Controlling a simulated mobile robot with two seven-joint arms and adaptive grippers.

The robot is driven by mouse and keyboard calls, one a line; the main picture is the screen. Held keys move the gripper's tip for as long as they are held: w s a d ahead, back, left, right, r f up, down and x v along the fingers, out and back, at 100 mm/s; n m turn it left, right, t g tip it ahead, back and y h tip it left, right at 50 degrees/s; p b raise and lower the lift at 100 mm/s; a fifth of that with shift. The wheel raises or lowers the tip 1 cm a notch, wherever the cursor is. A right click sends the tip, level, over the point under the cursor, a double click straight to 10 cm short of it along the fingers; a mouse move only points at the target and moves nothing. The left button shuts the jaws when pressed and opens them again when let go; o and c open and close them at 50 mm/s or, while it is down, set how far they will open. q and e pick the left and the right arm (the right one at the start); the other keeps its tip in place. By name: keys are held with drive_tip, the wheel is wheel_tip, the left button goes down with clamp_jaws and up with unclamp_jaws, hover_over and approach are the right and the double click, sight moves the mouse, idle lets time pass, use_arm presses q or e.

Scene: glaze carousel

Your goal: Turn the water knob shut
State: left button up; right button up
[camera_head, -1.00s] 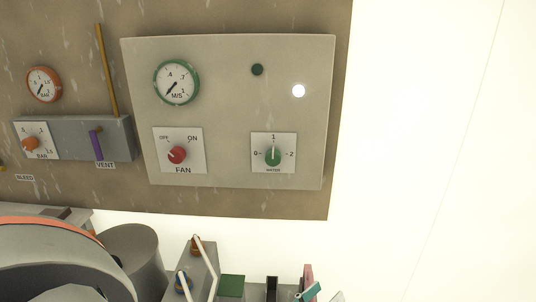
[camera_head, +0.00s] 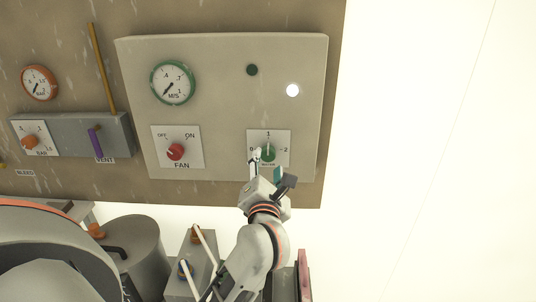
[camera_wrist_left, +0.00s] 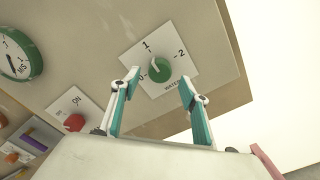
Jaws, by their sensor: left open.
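The green water knob (camera_head: 268,152) sits on a white plate (camera_head: 284,137) marked 0, 1 and 2, at the lower right of the pale panel. Its pointer is at about 1. My left gripper (camera_head: 267,166) is open just in front of and below the knob, partly covering the plate's lower edge. In the left wrist view the knob (camera_wrist_left: 160,70) shows just beyond and between the two teal fingertips (camera_wrist_left: 159,80). The fingers appear apart from it. My right gripper is not in view.
A red fan knob (camera_head: 175,152) is left of the water plate, below a green-rimmed gauge (camera_head: 173,82). A dark lamp (camera_head: 252,70) and a lit white lamp (camera_head: 292,90) are above. A grey cylinder (camera_head: 135,255) and levers stand below. Right of the panel is clear.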

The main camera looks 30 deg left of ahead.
sight(268, 156)
use_arm(q)
drive_tip(key=x, duration=0.5)
drive_tip(key=shift+d, duration=0.1)
drive_tip(key=c, duration=1.1)
